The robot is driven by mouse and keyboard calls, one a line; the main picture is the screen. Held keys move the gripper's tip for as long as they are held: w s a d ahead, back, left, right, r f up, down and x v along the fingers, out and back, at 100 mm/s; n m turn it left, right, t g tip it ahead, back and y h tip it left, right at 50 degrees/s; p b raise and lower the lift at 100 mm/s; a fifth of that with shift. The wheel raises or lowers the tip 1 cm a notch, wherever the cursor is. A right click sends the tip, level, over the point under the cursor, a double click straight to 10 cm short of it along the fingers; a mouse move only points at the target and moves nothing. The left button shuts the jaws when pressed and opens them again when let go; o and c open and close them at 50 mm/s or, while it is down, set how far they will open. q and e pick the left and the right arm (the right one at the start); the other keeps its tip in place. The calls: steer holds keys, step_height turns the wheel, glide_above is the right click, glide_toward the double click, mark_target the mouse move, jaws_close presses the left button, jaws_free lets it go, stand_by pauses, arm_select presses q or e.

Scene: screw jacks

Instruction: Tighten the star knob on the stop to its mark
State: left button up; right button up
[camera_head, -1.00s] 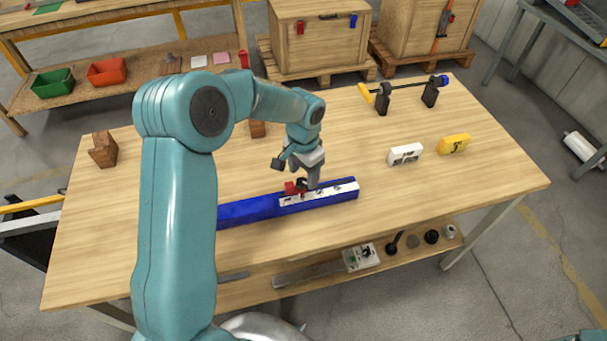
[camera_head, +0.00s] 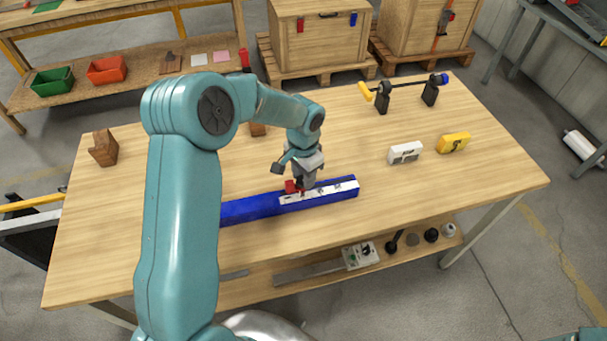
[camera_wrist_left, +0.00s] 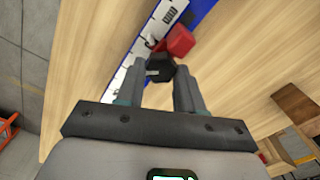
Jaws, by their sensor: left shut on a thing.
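The red stop (camera_head: 291,187) sits on the blue rail (camera_head: 248,208), beside a white marked strip (camera_head: 333,191). In the left wrist view the red stop (camera_wrist_left: 180,40) lies just beyond the dark star knob (camera_wrist_left: 160,69), which has a pale mark on it. My left gripper (camera_head: 304,185) points down at the stop. In the left wrist view its fingers (camera_wrist_left: 162,74) are closed around the knob, one on each side. The knob is mostly hidden by the gripper in the head view. My right gripper is not in view.
A black-posted crank device (camera_head: 405,90) stands at the back right. A wooden block (camera_head: 103,148) is at the left. The table's right front is clear.

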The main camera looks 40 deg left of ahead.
arm_select(q)
steer(key=shift+m, duration=0.3)
steer(key=m, duration=0.4)
steer(key=shift+m+b, duration=0.3)
steer(key=shift+m, duration=0.1)
steer(key=m, duration=0.5)
steer(key=shift+s+d+r, duration=0.1)
steer(key=shift+m, duration=0.3)
steer(key=o, duration=1.1)
steer(key=shift+c, duration=0.2)
step_height(320, 180, up, 16)
steer(key=shift+r+b, duration=0.2)
steer(key=shift+b, duration=0.2)
